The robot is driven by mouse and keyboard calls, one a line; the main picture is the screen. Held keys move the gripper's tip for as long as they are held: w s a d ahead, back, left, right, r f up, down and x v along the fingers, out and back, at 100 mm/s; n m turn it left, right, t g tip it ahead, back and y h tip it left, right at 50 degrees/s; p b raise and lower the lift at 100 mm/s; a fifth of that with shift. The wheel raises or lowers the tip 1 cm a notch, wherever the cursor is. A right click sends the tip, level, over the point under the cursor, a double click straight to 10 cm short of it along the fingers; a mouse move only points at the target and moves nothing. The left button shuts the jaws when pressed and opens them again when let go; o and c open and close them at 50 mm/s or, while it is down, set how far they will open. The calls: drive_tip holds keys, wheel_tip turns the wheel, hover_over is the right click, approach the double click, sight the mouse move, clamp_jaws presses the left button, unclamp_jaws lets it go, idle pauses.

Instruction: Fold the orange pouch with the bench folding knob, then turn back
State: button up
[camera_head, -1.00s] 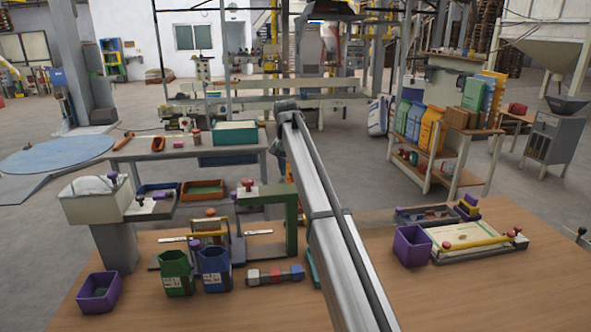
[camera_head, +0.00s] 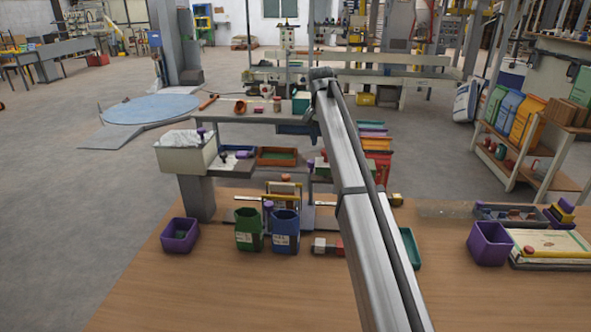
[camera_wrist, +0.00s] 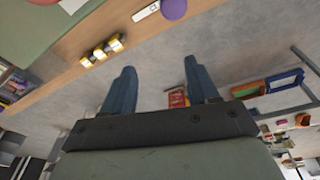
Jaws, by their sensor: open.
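My gripper (camera_wrist: 160,76) is open in the wrist view, its two blue fingers apart with nothing held between them. It is above the floor, and the bench edge lies further up that picture. In the head view my arm crosses the middle of the bench and hides part of it; the fingers do not show there. A purple round knob (camera_wrist: 173,8) is at the wrist view's top edge; I cannot tell whether it is the folding knob. I cannot make out an orange pouch on the bench.
A purple bin (camera_head: 179,236) stands at the bench's left and another (camera_head: 489,244) at the right, beside a pale board (camera_head: 552,245). Large bags, including an orange one (camera_head: 527,119), stand on the right shelf. The front of the bench (camera_head: 240,290) is clear.

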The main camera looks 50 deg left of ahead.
wheel_tip(320, 180, up, 2)
drive_tip(key=r+g, duration=0.1)
hover_over(286, 176)
drive_tip(key=w+a, duration=0.1)
drive_tip(key=shift+m+g+h, duration=0.3)
drive_tip(key=shift+m+g, duration=0.2)
drive_tip(key=f, duration=0.9)
drive_tip(key=s+d+f, duration=0.1)
drive_tip(key=f, duration=0.4)
drive_tip(key=shift+f, duration=0.25)
drive_tip(key=c, duration=1)
